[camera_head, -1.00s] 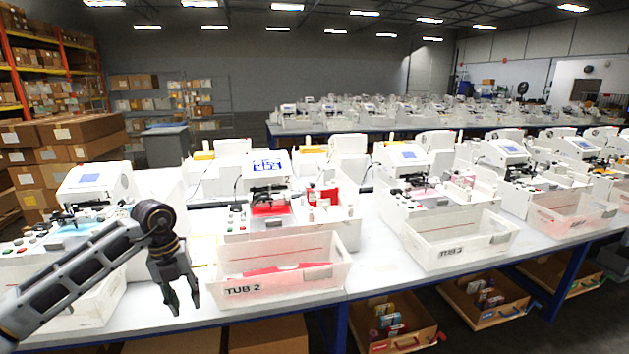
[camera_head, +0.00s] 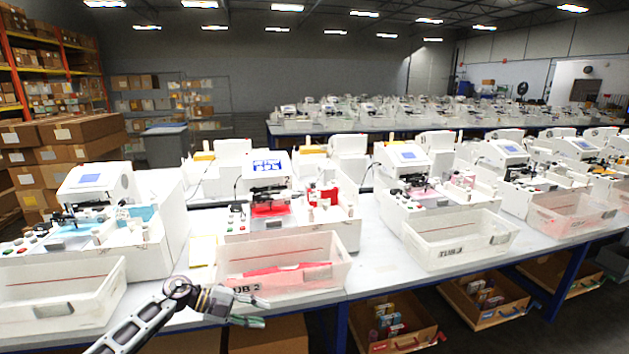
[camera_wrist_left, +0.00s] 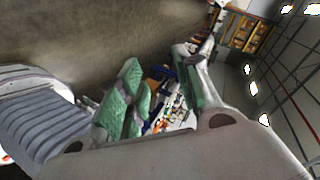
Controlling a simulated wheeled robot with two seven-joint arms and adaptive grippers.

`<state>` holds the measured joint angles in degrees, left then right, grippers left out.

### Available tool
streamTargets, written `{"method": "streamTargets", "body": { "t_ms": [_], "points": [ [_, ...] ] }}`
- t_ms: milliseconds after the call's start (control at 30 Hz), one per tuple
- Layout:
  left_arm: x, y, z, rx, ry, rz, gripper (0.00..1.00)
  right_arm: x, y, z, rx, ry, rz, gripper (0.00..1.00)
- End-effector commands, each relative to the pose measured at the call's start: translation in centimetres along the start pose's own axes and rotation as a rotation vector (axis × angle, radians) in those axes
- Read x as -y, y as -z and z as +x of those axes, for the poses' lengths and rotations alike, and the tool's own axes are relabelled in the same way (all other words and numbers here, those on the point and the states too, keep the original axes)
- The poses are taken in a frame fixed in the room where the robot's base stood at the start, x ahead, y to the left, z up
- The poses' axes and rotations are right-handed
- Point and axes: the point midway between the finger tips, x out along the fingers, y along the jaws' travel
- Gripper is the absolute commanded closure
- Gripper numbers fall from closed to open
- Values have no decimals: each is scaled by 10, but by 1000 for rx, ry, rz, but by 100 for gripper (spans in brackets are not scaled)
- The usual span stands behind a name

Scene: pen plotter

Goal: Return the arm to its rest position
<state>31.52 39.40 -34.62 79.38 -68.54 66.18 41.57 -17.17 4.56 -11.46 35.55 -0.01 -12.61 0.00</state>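My left gripper (camera_head: 257,308) is in front of the tub labelled TUB 2 (camera_head: 215,262), below its label at the front edge of the table. Its arm comes up from the bottom of the head view and bends to the right at the wrist. In the left wrist view the gripper (camera_wrist_left: 158,95) shows green finger pads standing apart, with nothing held between them. My right gripper is in neither view.
TUB 2 stands on the white table (camera_head: 377,262) and holds a flat red item (camera_head: 285,273). Another tub (camera_head: 60,305) is at left and TUB 3 (camera_head: 460,243) at right. Plotter machines (camera_head: 105,195) stand behind the tubs. Cardboard boxes (camera_head: 268,335) lie under the table.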

Motion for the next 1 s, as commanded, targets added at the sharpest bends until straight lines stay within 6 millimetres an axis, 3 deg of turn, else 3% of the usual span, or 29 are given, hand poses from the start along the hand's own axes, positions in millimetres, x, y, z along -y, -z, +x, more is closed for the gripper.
{"method": "streamTargets", "body": {
  "t_ms": [267, 467, 700, 1000],
  "points": [
    [-36, -50, 28, 78, 321, -214, 67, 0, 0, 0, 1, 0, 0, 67],
    [-88, -92, 37, 199, 505, -402, 67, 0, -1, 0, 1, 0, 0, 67],
    [-183, -133, 42, 391, 648, -646, 67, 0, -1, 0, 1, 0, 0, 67],
    [-313, -149, 46, 619, 705, -914, 67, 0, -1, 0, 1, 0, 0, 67]
  ]
}}
